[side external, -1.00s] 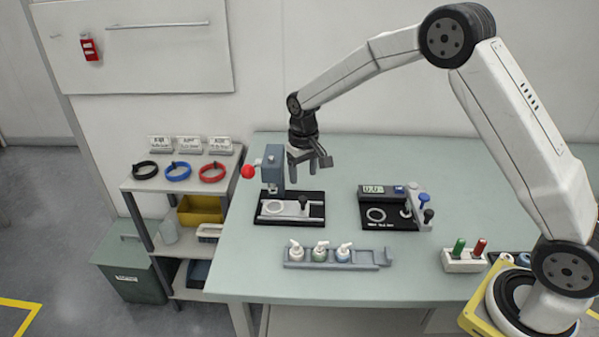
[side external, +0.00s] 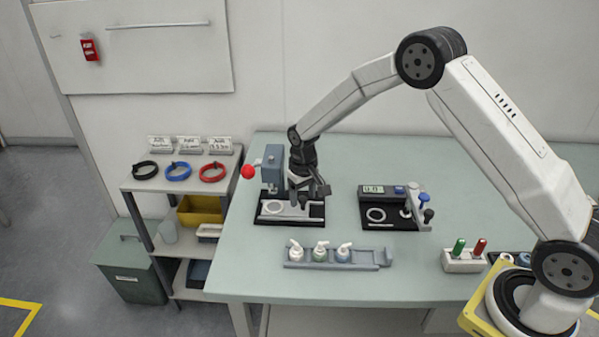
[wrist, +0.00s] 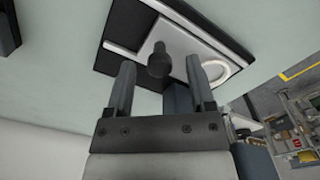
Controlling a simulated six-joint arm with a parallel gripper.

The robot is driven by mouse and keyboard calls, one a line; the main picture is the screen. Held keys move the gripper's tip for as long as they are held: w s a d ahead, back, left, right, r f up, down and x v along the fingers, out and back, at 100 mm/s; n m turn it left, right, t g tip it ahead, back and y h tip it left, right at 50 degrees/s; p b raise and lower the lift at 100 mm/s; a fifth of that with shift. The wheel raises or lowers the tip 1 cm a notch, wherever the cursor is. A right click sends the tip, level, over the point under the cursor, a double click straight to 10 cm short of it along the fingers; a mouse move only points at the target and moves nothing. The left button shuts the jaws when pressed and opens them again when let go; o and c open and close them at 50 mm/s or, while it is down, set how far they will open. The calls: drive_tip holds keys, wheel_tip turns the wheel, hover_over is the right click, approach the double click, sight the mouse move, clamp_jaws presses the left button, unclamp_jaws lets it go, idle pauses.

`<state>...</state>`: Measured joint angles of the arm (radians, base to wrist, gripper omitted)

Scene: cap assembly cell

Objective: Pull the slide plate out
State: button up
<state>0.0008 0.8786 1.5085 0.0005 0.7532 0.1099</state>
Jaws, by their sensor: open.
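The slide plate (side external: 290,211) is a light grey plate with a pale ring on it, lying in a black base (side external: 314,222) under a blue-grey press (side external: 272,165). In the wrist view the plate (wrist: 187,42) carries a dark upright knob (wrist: 159,60). My gripper (side external: 305,200) is low over the right part of the plate and hides the knob in the side view. In the wrist view my gripper (wrist: 160,72) is open, its two fingers on either side of the knob, with visible gaps between fingers and knob.
The press has a red ball handle (side external: 247,171) at its left. A black gauge fixture (side external: 376,226) stands to the right. A grey rack (side external: 366,265) with several small pump bottles lies in front. The bench (side external: 440,200) between has free room.

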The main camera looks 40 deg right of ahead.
clamp_jaws()
idle(1.4)
